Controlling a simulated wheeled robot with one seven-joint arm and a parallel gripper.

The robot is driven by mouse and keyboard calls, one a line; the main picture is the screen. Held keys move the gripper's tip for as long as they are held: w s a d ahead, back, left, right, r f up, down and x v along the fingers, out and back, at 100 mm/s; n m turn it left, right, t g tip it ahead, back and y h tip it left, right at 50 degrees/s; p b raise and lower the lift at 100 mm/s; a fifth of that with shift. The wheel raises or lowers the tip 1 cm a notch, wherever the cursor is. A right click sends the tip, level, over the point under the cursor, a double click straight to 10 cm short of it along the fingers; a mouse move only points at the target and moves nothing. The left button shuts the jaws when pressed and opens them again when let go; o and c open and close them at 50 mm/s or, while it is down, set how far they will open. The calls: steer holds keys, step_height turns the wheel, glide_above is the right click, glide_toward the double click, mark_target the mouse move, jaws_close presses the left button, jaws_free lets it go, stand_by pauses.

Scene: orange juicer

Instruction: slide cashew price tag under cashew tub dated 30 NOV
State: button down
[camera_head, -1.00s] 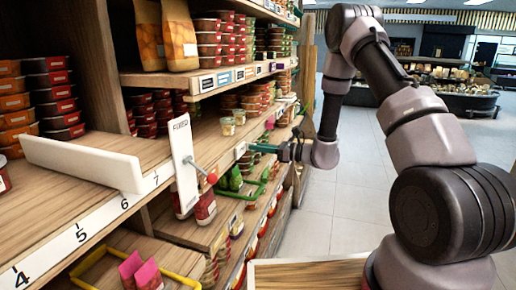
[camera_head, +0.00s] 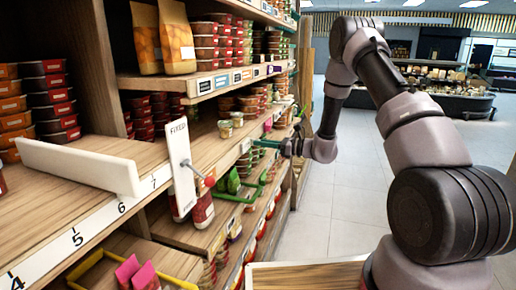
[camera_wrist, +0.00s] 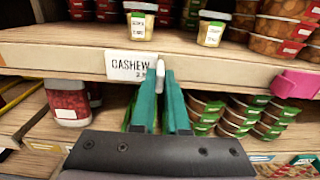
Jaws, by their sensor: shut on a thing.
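The white price tag (camera_wrist: 131,66) reads CASHEW; its price is partly hidden by my fingers. It stands in front of the wooden shelf edge. My gripper (camera_wrist: 161,76), with teal fingers, is shut on the tag's right end. In the head view my gripper (camera_head: 262,145) is at the shelf front, with the tag (camera_head: 245,146) at its tip. Two small tubs with pale yellow and green labels stand on the shelf above: a left tub (camera_wrist: 140,22) and a right tub (camera_wrist: 211,30). Their dates are too small to read surely.
A pink tag (camera_wrist: 296,84) is on the shelf edge at the right. Stacked tubs (camera_wrist: 240,115) fill the shelf below, with a red jar (camera_wrist: 68,104) at left. A white FIXED panel (camera_head: 181,165) and red knob (camera_head: 210,181) stand nearer in the head view.

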steer(key=shift+w+d, duration=0.1)
steer(key=c, duration=0.9)
jaws_free()
steer(key=v, duration=1)
steer(key=shift+s+d, duration=0.2)
steer(key=shift+d, duration=0.15)
steer(key=s+a+r+n+g+h, duration=0.35)
steer(key=s+r+n+g, duration=0.5)
steer(key=s+r, duration=0.6)
steer(key=s+d+r+n+t+h, duration=0.3)
steer(key=s+r, duration=0.1)
steer(key=s, duration=0.1)
steer(key=s+d+r+n+t+h, duration=0.3)
steer(key=s+d+r+h, duration=0.1)
steer(key=s, duration=0.2)
steer(key=s+d+r+n+t+h, duration=0.3)
steer(key=s+d+r+h, duration=0.1)
steer(key=s, duration=0.2)
steer(key=shift+n, duration=0.35)
